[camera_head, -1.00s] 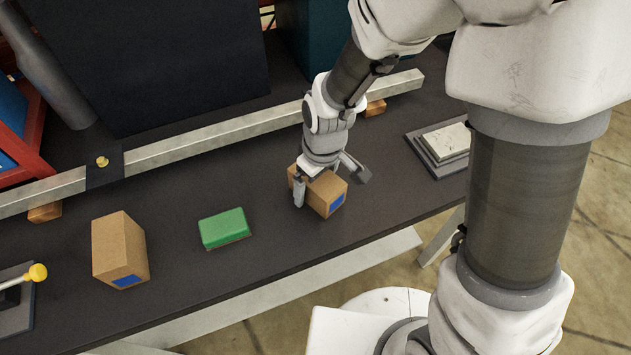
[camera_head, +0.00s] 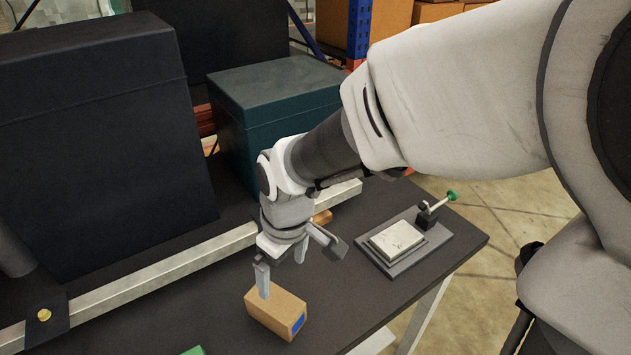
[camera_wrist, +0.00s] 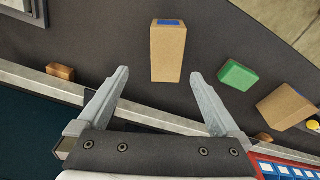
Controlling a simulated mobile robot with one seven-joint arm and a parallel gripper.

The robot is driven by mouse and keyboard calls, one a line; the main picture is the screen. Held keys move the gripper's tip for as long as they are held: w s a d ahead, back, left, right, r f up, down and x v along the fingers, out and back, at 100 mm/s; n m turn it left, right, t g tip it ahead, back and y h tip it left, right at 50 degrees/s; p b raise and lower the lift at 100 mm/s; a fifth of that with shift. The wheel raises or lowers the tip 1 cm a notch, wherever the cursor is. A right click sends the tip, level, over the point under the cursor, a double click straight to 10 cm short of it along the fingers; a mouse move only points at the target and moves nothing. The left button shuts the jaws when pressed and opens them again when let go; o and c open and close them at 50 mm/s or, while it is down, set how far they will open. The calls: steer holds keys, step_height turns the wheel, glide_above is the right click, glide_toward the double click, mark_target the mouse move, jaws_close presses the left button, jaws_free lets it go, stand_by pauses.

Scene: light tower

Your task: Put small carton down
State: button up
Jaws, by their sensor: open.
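The small carton (camera_head: 270,316), a brown box with a blue label on one end, lies on the dark table top. My gripper (camera_head: 302,270) is open above it, and one finger overlaps the carton's back edge in the head view. In the wrist view the carton (camera_wrist: 168,55) is beyond the spread fingertips (camera_wrist: 160,75), with neither finger closed on it. Its underside is hidden.
A green block (camera_wrist: 238,75) and a larger carton (camera_wrist: 285,106) lie to one side in the wrist view. A metal rail (camera_head: 190,266) runs behind. A plate on a stepped base (camera_head: 396,241) with a green-tipped lever (camera_head: 440,203) stands at right. A teal box (camera_head: 275,100) stands behind.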

steer(key=s+d+r+m+t, duration=0.1)
steer(key=s+d+r+m, duration=0.1)
steer(key=d, duration=0.4)
steer(key=s+d+r+m+t, duration=0.2)
steer(key=s+d+r+m, duration=0.1)
steer(key=d+r, duration=0.3)
steer(key=s+d+r+m+t+h, duration=0.1)
steer(key=s+d+r+m, duration=0.1)
steer(key=d+r+m, duration=0.3)
steer(key=shift+s+d, duration=0.4)
steer(key=shift+d, duration=0.05)
steer(key=shift+r, duration=0.1)
steer(key=shift+r+p, duration=1.15)
steer(key=shift+p, duration=0.05)
